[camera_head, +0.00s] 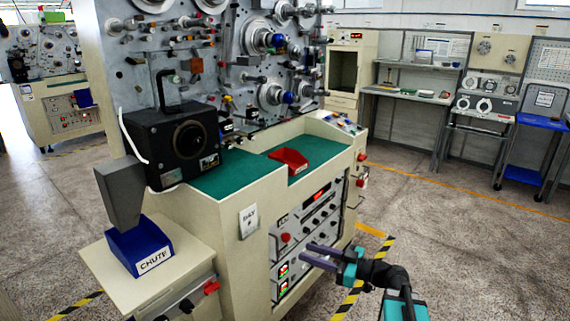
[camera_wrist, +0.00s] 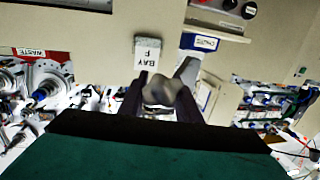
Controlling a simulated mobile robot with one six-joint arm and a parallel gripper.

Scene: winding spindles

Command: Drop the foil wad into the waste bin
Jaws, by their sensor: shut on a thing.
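My gripper (camera_head: 306,253) is low in front of the machine's control panel, its fingers pointing left in the head view. In the wrist view, my gripper (camera_wrist: 158,95) is shut on a crumpled grey foil wad (camera_wrist: 158,92). The wad cannot be made out in the head view. The waste bin is the red tray (camera_head: 290,163) set in the right part of the machine's green deck, above and apart from my gripper. Its red body (camera_wrist: 48,68) and WASTE label show at the left of the wrist view.
A blue bin (camera_head: 140,247) marked CHUTE stands under a grey spout at the left. The machine's front panel (camera_head: 312,227), with knobs and displays, is close to my gripper. A spindle board (camera_head: 230,75) rises behind the green deck. Open floor lies to the right.

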